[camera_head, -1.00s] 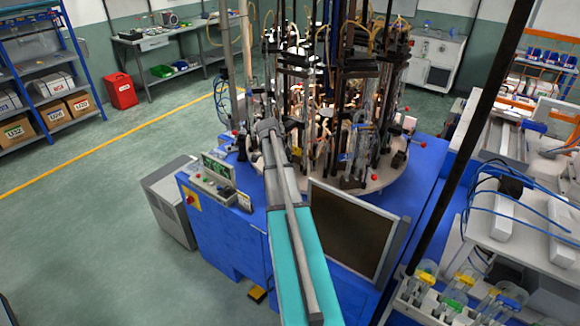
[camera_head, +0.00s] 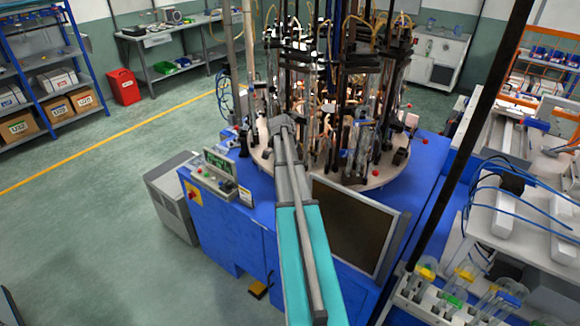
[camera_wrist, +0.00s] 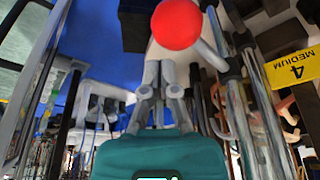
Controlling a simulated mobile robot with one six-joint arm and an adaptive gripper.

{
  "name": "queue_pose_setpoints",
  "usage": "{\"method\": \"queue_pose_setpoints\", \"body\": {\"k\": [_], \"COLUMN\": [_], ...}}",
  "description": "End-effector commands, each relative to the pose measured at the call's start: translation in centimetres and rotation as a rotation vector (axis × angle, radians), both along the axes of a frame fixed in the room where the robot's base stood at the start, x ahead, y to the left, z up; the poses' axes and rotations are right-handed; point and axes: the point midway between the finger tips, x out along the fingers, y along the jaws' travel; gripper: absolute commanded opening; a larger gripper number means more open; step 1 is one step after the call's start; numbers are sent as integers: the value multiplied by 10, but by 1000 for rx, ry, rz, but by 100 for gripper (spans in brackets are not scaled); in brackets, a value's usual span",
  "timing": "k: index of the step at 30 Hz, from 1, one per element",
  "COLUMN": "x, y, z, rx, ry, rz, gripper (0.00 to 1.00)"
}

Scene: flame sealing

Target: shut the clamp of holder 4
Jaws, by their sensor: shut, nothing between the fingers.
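In the wrist view, the yellow label "MEDIUM 4" (camera_wrist: 298,69) marks holder 4 at the right. A red ball knob (camera_wrist: 178,24) on a pale grey lever stands at the top centre, most likely the clamp handle of holder 4. My gripper (camera_wrist: 160,72) is shut and empty, with its grey fingertips just below the knob in the picture. I cannot tell whether they touch it. The clamp's jaw is not clearly seen. In the head view my arm reaches to the round carousel (camera_head: 384,176), and its own link hides the gripper.
Glass tubes and metal rods (camera_wrist: 258,100) crowd the right of my gripper, and more rods stand at the left. In the head view, a dark monitor (camera_head: 352,228) stands right of my arm and a control panel (camera_head: 215,180) at its left. Open floor lies further left.

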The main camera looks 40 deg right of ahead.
Motion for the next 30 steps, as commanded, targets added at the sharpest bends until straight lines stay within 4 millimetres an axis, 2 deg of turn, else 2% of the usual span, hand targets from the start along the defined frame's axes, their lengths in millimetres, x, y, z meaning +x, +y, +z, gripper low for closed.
{"method": "queue_pose_setpoints", "body": {"k": [30], "x": [19], "y": [17], "z": [85], "rx": [-1], "ry": [1], "rz": [1], "gripper": [0]}}
